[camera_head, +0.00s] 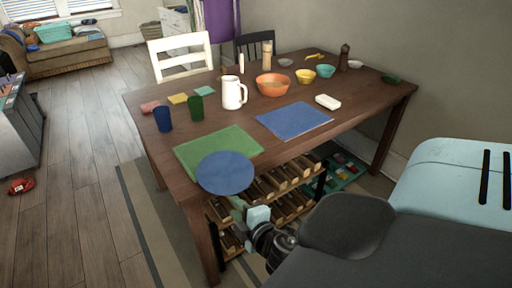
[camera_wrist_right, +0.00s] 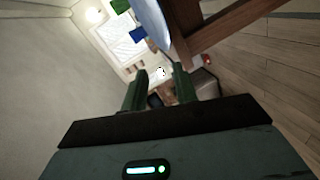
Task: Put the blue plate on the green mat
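The round blue plate (camera_head: 225,173) covers the near corner of the green mat (camera_head: 214,148) and part of the table's front edge in the head view. I cannot tell whether it rests fully there or is tilted. My right gripper (camera_head: 239,203) is just below and in front of the plate, at the table's edge. In the right wrist view its two fingers (camera_wrist_right: 161,82) are apart with nothing between them, and the pale blue plate (camera_wrist_right: 151,22) shows beyond the tips. My left gripper is not in view.
A rack (camera_head: 285,190) stands under the table. Chairs stand at the far side.

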